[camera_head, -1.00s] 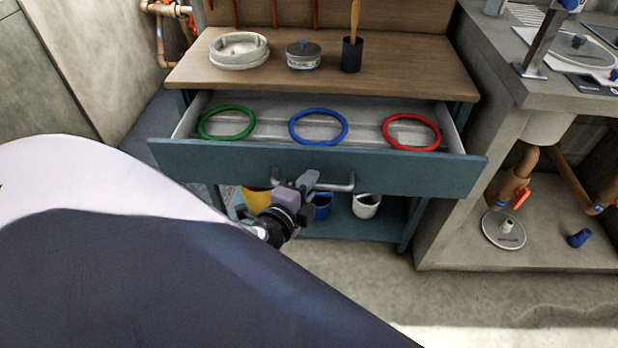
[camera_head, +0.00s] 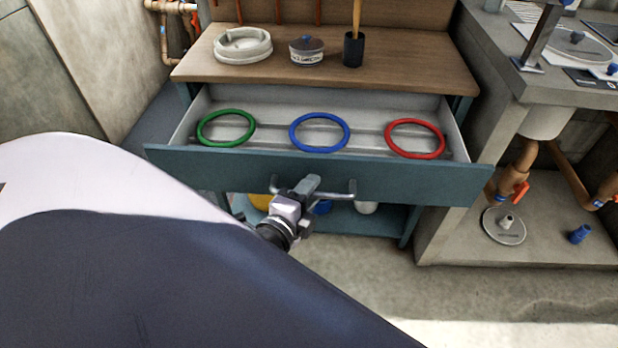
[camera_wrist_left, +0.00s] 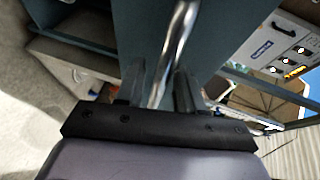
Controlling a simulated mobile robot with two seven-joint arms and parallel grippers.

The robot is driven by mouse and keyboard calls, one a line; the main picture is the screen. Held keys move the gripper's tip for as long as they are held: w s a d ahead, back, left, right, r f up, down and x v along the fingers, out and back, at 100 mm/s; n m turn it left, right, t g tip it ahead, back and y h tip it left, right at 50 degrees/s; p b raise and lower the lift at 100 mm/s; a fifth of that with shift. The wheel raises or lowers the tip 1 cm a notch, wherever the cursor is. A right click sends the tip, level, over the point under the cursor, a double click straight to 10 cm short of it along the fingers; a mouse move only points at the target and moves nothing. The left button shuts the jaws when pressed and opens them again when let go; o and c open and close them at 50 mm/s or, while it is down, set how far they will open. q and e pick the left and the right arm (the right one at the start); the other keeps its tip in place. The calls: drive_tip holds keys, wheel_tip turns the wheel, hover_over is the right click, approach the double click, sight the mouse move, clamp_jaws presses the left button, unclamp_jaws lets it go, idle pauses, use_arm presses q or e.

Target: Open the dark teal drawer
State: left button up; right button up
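The dark teal drawer (camera_head: 400,180) is pulled out from under the wooden bench top, and its inside shows. A green ring (camera_head: 226,128), a blue ring (camera_head: 319,132) and a red ring (camera_head: 415,138) lie in it. The drawer's metal bar handle (camera_head: 342,195) runs along its front. My left gripper (camera_head: 306,187) is at the handle; in the left wrist view its fingers (camera_wrist_left: 160,88) are on both sides of the handle bar (camera_wrist_left: 178,42), closed around it. My right gripper is not in view.
A white round part (camera_head: 242,45), a tin (camera_head: 306,50) and a dark cup with a brush (camera_head: 353,50) stand on the bench top (camera_head: 410,72). A concrete counter (camera_head: 470,150) stands close on the right. Buckets sit on the shelf below the drawer.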

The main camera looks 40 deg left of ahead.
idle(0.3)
use_arm(q)
drive_tip(key=v, duration=0.7)
drive_tip(key=shift+b, duration=0.4)
drive_tip(key=s+d+f+n+g+h, duration=0.2)
drive_tip(key=d+f+n+g, duration=0.1)
drive_tip(key=f+n, duration=0.35)
drive_tip(key=s+d+f+n+g+h, duration=0.2)
drive_tip(key=d+f+n+h, duration=0.15)
drive_tip(key=f+n, duration=0.3)
wheel_tip(320, 180, up, 12)
drive_tip(key=s+p, duration=0.1)
drive_tip(key=p, duration=1.2)
drive_tip(key=shift+a+f+y+p, duration=0.2)
drive_tip(key=shift+a+y+p, duration=0.15)
drive_tip(key=shift+a+y, duration=0.1)
drive_tip(key=shift+s, duration=0.15)
